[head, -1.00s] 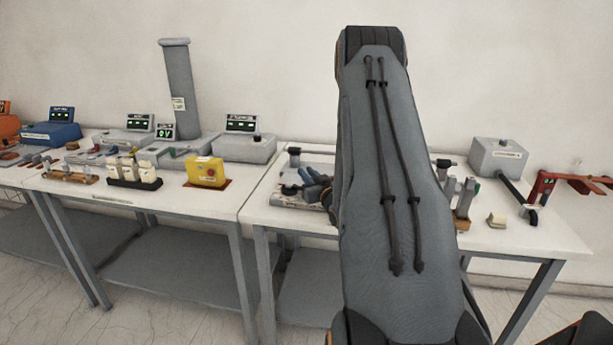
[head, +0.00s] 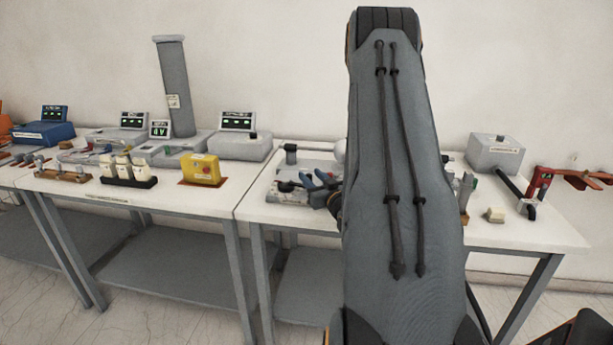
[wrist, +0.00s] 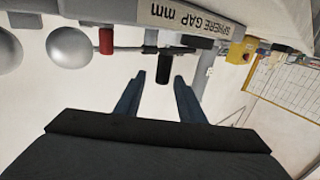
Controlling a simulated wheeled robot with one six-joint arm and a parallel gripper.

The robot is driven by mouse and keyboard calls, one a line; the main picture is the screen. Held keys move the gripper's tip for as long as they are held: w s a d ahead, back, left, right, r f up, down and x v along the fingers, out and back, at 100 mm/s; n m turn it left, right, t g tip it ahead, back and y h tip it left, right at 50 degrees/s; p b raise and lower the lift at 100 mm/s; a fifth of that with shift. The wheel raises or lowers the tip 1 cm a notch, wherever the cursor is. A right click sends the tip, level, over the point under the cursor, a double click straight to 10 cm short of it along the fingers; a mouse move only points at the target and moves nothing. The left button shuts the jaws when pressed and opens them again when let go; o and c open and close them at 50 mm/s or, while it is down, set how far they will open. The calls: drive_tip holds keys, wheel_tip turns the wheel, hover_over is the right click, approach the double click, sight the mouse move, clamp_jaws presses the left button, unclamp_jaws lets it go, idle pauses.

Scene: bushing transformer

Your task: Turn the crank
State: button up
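The sphere gap unit, labelled "SPHERE GAP mm" (wrist: 190,20), shows upside down at the top of the wrist view. Its crank has a dark upright handle (wrist: 162,68) at the end of a thin shaft. My gripper (wrist: 160,77) is open. Its two blue fingers appear on either side of the handle's end, with gaps on both sides; I cannot tell whether they are at its depth. In the head view my gripper (head: 320,183) is over the unit's grey base (head: 287,192) on the right table. My arm hides much of the unit there.
Two grey spheres (wrist: 70,46) and a red part (wrist: 106,41) are beside the crank in the wrist view. A yellow box (head: 202,169) stands on the left table. A grey box with a lever (head: 494,153) stands right of my arm.

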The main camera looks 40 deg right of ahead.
drive_tip(key=shift+v, duration=1.25)
drive_tip(key=shift+a, duration=0.1)
